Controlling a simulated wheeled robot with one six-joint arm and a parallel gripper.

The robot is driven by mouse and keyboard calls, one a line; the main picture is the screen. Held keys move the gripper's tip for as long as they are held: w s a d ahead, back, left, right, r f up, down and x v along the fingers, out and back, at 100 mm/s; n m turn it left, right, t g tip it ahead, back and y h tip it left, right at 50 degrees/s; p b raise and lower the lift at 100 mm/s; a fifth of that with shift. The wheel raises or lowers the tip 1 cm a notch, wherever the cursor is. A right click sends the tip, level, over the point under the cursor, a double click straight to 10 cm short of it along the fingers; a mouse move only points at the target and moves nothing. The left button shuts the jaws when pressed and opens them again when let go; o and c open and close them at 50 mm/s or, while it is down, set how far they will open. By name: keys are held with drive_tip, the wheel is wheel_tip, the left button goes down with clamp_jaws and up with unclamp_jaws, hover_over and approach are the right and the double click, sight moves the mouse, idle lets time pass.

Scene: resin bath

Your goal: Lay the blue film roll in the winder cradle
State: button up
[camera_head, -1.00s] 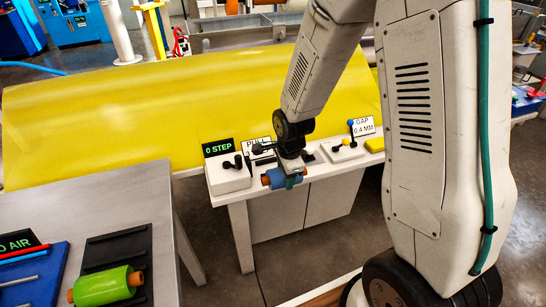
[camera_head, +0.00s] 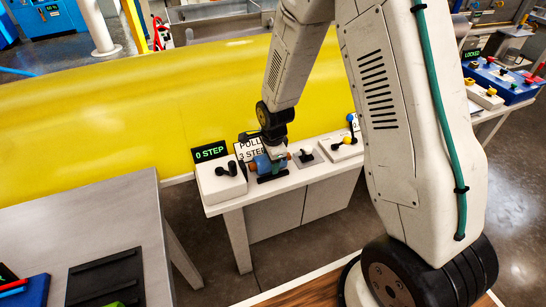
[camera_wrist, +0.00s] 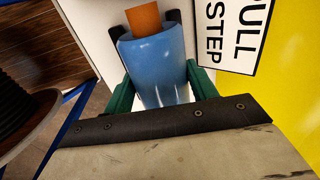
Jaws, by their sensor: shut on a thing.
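The blue film roll (camera_head: 263,163) with an orange core is in my gripper (camera_head: 270,160), over the narrow white bench in the head view. In the wrist view the blue roll (camera_wrist: 158,62) lies between the green fingers of my gripper (camera_wrist: 160,82), which are shut on its sides. A dark cradle (camera_head: 273,178) shows just under the roll in the head view. Dark uprights of the cradle (camera_wrist: 175,24) flank the orange core in the wrist view. I cannot tell whether the roll touches the cradle.
A white lever box (camera_head: 221,183) with a "0 STEP" display stands left of the roll. A "PULL 3 STEP" sign (camera_head: 249,150) is close behind. Small lever units (camera_head: 306,154) stand to the right. A grey table (camera_head: 90,215) is at left; yellow film (camera_head: 80,120) spans behind.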

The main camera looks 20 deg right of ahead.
drive_tip(key=shift+s+f, duration=0.1)
drive_tip(key=shift+f, duration=0.35)
